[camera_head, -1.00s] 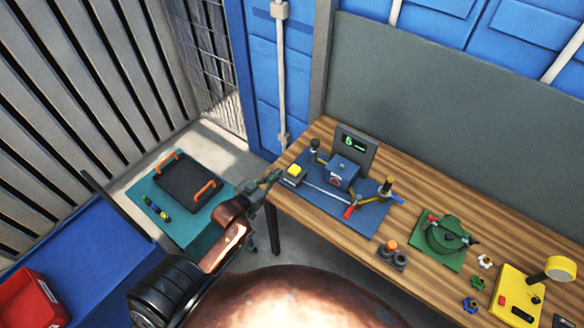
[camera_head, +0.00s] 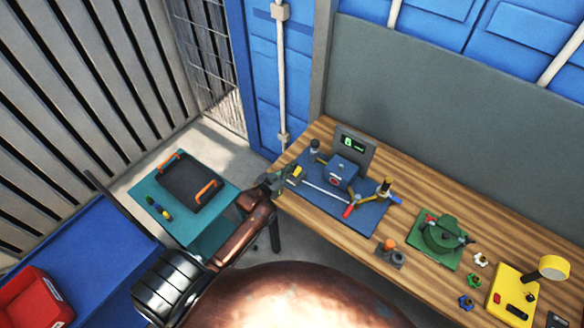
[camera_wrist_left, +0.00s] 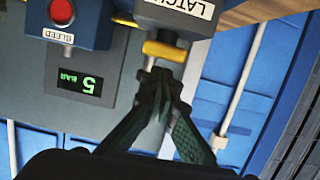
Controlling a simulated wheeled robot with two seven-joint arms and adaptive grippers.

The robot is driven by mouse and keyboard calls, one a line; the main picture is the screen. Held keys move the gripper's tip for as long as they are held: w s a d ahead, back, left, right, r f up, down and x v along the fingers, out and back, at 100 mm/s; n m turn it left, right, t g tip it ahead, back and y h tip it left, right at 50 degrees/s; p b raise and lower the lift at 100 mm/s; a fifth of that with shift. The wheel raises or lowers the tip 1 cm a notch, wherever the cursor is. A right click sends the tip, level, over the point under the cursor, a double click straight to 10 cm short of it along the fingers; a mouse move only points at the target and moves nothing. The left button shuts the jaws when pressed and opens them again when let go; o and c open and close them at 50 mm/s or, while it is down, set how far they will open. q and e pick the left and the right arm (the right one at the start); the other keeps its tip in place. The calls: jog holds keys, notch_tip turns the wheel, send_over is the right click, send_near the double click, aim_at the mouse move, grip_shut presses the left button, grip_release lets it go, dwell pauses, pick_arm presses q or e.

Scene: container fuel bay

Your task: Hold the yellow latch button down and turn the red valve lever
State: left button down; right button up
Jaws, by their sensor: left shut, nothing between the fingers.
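The yellow latch button (camera_head: 297,171) sits at the left end of the blue board (camera_head: 365,222) on the wooden bench. In the left wrist view the yellow button (camera_wrist_left: 165,51) shows upside down beside the LATCH housing (camera_wrist_left: 182,12). My left gripper (camera_head: 284,177) is shut and empty. Its fingertips (camera_wrist_left: 157,74) are right at the button and partly overlap it; I cannot tell whether they press it. The red valve lever (camera_head: 349,210) lies at the board's front right, beside a post, with nothing holding it. My right gripper is not in view.
A blue box (camera_head: 341,173) with a red BLEED button (camera_wrist_left: 61,11) and a display panel (camera_head: 354,147) stand behind the latch. A green fixture (camera_head: 443,236) and a yellow device (camera_head: 513,292) are further right. A teal table with a black tray (camera_head: 188,183) is left.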

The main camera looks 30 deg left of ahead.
pick_arm(q)
jog(key=shift+f, duration=0.35)
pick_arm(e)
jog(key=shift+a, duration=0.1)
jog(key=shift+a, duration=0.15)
pick_arm(q)
jog(key=shift+f, duration=0.25)
jog(key=shift+f+b, duration=0.5)
jog(key=shift+f, duration=0.3)
jog(key=shift+r, duration=0.1)
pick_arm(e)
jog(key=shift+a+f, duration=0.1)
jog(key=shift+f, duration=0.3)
